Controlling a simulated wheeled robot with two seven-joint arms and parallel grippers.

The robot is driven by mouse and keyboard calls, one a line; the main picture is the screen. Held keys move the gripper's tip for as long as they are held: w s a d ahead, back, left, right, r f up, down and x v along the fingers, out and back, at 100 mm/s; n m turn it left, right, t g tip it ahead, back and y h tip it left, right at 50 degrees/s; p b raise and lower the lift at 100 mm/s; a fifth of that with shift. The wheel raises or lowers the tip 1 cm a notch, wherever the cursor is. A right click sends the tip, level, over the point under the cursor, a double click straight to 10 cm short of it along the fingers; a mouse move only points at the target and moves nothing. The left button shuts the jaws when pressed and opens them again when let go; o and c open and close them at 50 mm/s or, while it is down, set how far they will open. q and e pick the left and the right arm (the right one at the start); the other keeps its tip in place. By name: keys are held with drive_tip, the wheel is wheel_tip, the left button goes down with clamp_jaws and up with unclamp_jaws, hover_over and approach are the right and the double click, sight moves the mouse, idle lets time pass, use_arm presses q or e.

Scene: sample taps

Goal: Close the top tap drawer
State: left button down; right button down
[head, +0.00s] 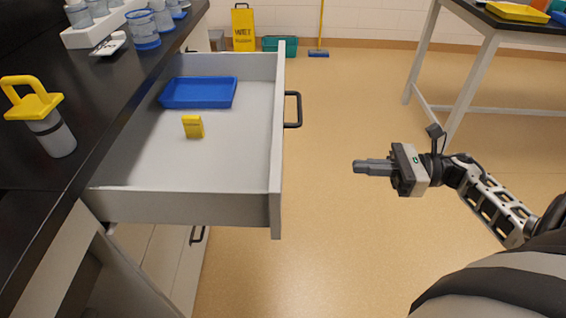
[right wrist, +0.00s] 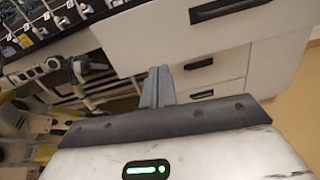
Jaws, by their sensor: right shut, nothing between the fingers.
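The top drawer (head: 277,150) is pulled far out from under the black counter in the head view. It is grey, with a black bar handle (head: 293,109) on its front face. A blue tray (head: 199,92) and a small yellow box (head: 193,127) lie inside it. My right gripper (head: 358,167) is shut and empty, to the right of the drawer front and apart from it, pointing left. In the right wrist view its fingers (right wrist: 158,84) are together, with drawer fronts (right wrist: 215,90) beyond them. My left gripper is not in view.
The black counter (head: 120,85) holds a yellow-handled container (head: 50,130) and several clear jars. A lower drawer or door handle (head: 197,234) shows beneath. A yellow wet-floor sign (head: 243,28) stands at the back. A white-legged table (head: 480,75) is at right. Floor between is clear.

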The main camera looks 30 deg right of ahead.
use_arm(q)
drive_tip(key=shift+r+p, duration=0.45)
drive_tip(key=shift+p, duration=0.9)
use_arm(e)
drive_tip(key=w+a+n+g, duration=0.1)
drive_tip(key=w+a, duration=0.6)
drive_tip(key=a, duration=0.4)
drive_tip(key=shift+a, duration=0.35)
